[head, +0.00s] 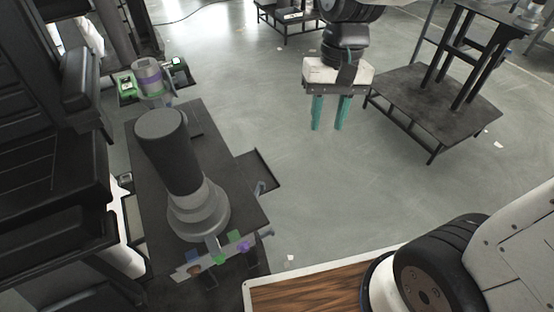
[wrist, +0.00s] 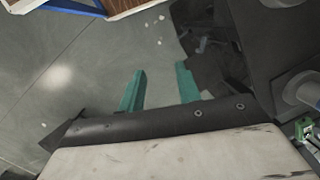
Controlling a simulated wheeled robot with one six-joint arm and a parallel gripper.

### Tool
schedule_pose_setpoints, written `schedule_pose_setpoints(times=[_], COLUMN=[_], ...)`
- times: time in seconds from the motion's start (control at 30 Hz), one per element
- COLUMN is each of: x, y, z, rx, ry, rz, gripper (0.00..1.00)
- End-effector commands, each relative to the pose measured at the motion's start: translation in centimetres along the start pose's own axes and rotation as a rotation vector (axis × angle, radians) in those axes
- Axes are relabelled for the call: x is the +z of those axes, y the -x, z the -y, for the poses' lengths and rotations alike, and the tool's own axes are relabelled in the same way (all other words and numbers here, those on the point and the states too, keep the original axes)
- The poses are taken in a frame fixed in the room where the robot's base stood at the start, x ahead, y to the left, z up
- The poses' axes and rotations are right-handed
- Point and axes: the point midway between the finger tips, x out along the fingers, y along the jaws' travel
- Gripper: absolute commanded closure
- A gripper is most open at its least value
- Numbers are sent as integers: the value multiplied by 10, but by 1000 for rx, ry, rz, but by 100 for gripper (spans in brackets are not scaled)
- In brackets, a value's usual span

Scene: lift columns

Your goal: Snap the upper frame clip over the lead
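My gripper (head: 329,114) hangs in open air over the floor, right of the lift column (head: 168,140), with its two teal fingers apart and nothing between them. The wrist view also shows the gripper (wrist: 160,86) open and empty. A bar with small green, purple, blue and orange parts (head: 244,247) sits at the near foot of the column. A grey cylinder with a purple band (head: 148,78) and green parts stands at the back left. I cannot tell which part is the upper frame clip, and I cannot make out the lead at either place.
A dark low table (head: 436,100) with an upright frame stands at the right. Black racks (head: 50,180) fill the left. A wood-topped surface (head: 320,287) lies at the near edge. The grey floor (head: 250,90) between column and table is mostly clear.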

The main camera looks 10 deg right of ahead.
Motion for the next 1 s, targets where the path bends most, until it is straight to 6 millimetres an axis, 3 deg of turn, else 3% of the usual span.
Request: schedule_pose_setpoints(times=[0.23,0.5,0.63,0.73,1.0], x=[-38,-80,-96,-112,-104], y=[-74,-162,-185,-185,-218], z=[39,84,97,107,108], rx=[20,22,11,-19,-16], ry=[-23,-171,-252,-329,-349], rz=[175,265,263,223,222], gripper=[66,66,66,66,66])
